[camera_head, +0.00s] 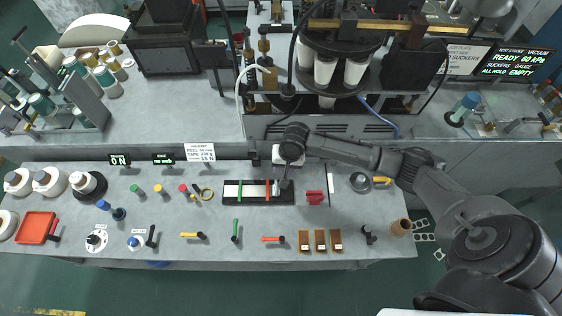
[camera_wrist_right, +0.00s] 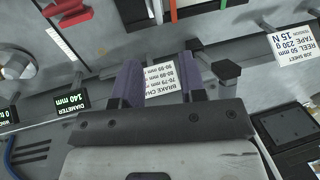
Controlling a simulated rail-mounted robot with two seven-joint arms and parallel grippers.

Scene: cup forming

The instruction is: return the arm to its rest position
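My right arm (camera_head: 345,150) comes in from the right of the head view and reaches to the middle of the bench. My right gripper (camera_head: 284,184) points down beside the black tray (camera_head: 259,202), which holds pale strips with green and red bars. In the wrist view the two fingers of the right gripper (camera_wrist_right: 165,82) stand apart with nothing held between them. A "BRAKE CHART" label (camera_wrist_right: 161,77) shows through the gap, on a surface beyond. My left gripper does not show in either view.
A red block (camera_head: 315,197) lies right of the tray. Several coloured-handled tools, such as the green one (camera_head: 236,230), lie along the front. The machine's dark turret with white cups (camera_head: 325,68) stands behind. Small displays (camera_head: 163,158) and a job sheet (camera_head: 200,152) stand on the ledge.

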